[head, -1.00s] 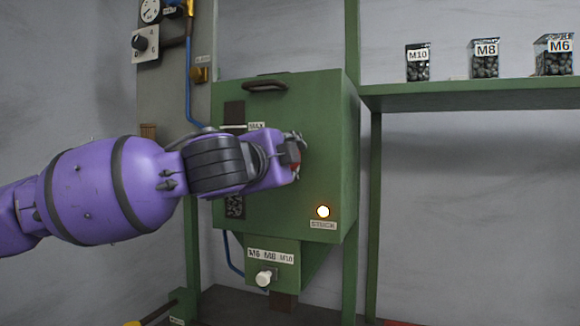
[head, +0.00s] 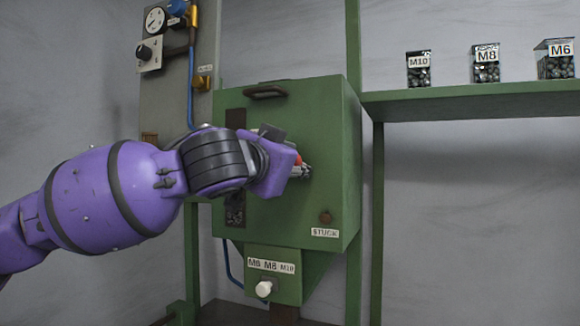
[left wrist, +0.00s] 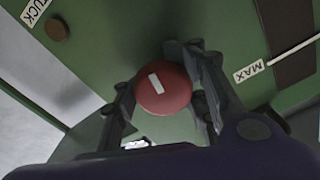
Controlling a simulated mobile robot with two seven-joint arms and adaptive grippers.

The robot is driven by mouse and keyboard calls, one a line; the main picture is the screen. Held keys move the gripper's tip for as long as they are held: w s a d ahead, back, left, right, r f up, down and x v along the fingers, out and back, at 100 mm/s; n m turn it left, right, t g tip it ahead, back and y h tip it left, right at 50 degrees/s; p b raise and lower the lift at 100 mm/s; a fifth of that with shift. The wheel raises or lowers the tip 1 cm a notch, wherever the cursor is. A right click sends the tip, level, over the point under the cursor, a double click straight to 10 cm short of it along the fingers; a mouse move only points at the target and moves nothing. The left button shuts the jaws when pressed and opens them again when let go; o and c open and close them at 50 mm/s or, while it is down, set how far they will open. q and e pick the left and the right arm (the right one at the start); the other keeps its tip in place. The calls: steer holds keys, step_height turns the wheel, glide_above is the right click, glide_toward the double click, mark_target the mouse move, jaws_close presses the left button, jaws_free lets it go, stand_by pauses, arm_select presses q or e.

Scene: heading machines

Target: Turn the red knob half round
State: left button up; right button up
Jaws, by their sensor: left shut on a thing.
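The red knob (left wrist: 163,91) is round with a white mark on its face, on the front of a green machine box (head: 325,120). In the left wrist view it sits between the two fingers of my left gripper (left wrist: 160,95), which is shut on it. In the head view only a sliver of the red knob (head: 298,158) shows beside my left gripper (head: 301,170); the hand hides the rest. A STUCK label (head: 325,233) sits under a small dark brown lamp (head: 326,217). A MAX label (left wrist: 248,71) shows in the left wrist view.
A white knob (head: 264,288) is below, under the M6 M8 M10 label (head: 271,266). A grey panel with a gauge (head: 155,20) stands at the left. A green shelf (head: 470,99) at the right holds several labelled boxes.

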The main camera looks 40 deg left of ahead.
arm_select(q)
steer(key=shift+d+f+n, duration=0.1)
steer(key=shift+f+n, duration=0.05)
steer(key=shift+n, duration=0.65)
steer(key=o, duration=1.2)
steer(key=shift+w+d, duration=0.1)
steer(key=shift+o, duration=0.2)
steer(key=shift+r, duration=0.2)
steer(key=shift+s+d, duration=0.15)
steer(key=shift+s, duration=0.35)
steer(key=v, duration=1.1)
